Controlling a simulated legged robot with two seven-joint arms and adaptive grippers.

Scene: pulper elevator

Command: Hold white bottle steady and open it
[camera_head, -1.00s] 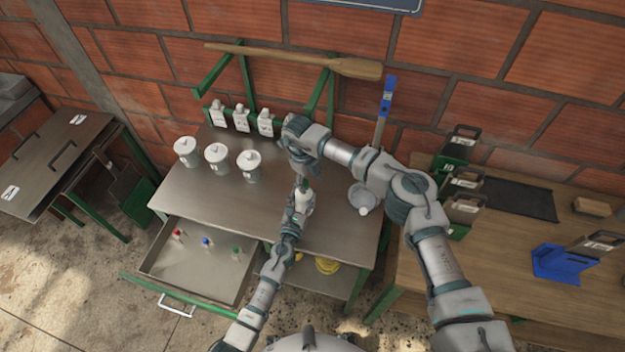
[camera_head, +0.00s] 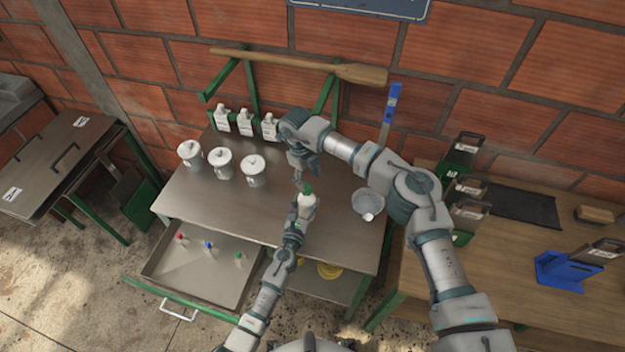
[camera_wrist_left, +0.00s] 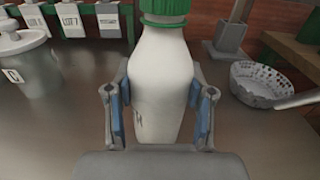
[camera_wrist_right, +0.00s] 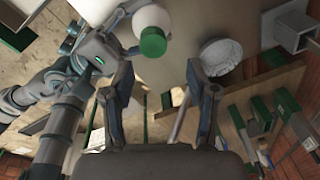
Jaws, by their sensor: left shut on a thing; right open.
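The white bottle (camera_head: 306,200) with a green cap (camera_head: 308,188) is upright above the steel table. My left gripper (camera_head: 303,208) is shut on its body; in the left wrist view the blue-padded fingers (camera_wrist_left: 160,110) press both sides of the bottle (camera_wrist_left: 160,75). The green cap (camera_wrist_left: 166,8) is on the bottle, its top cut off by the frame. My right gripper (camera_head: 303,180) is open and empty, just above and behind the cap. In the right wrist view the cap (camera_wrist_right: 153,41) lies beyond the left finger, outside the open jaws (camera_wrist_right: 163,90).
Several white lidded jars (camera_head: 221,162) and labelled bottles (camera_head: 245,122) stand at the table's back left. A bowl (camera_head: 368,203) sits to the right of the bottle. An open drawer (camera_head: 205,270) holds small capped bottles. A wooden table (camera_head: 500,240) stands at right.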

